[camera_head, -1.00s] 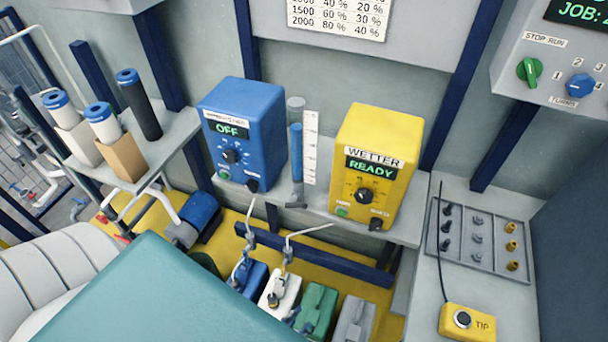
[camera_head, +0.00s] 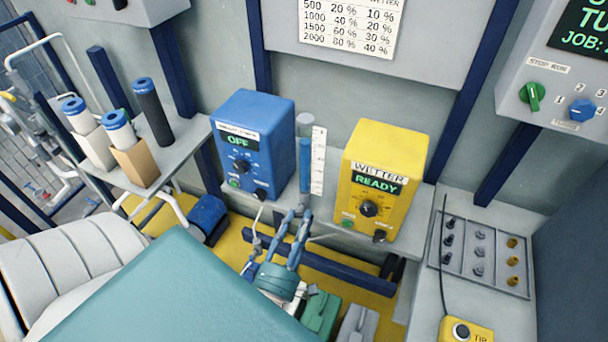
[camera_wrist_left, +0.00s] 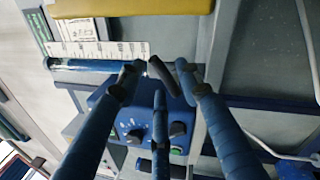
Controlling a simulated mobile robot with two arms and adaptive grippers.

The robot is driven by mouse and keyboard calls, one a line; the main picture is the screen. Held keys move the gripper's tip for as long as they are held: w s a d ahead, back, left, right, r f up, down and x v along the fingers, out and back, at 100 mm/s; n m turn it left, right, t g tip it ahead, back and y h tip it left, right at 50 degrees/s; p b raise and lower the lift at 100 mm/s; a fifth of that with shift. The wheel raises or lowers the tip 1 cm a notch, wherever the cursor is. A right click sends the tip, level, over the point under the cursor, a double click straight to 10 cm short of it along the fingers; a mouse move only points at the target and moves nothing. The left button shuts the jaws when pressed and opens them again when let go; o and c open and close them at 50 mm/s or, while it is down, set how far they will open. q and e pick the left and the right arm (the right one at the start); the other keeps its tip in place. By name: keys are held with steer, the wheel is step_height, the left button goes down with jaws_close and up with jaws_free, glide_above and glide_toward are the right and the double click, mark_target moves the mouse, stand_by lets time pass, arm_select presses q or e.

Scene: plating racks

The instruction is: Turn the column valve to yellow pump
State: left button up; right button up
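The clear column (camera_head: 304,160) with blue liquid stands on the shelf between the blue pump (camera_head: 250,145), reading OFF, and the yellow pump (camera_head: 385,165), reading READY. In the left wrist view the column (camera_wrist_left: 90,66) lies sideways, and the dark valve handle (camera_wrist_left: 163,76) shows at its lower end, slanted. My left gripper (camera_head: 299,214) reaches up from below to the valve, partly hiding it in the head view. In the wrist view its fingertips (camera_wrist_left: 158,70) are apart, around the handle; I cannot tell whether they touch it. My right gripper is not in view.
A white ruler (camera_head: 318,160) stands beside the column. A thin hose (camera_head: 258,232) hangs left of my left gripper. Several canisters stand below the shelf, including a green one (camera_head: 320,312). A grey tray of nozzles (camera_head: 460,250) lies on the right.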

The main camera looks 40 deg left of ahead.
arm_select(q)
steer(key=shift+x, duration=1.3)
jaws_close()
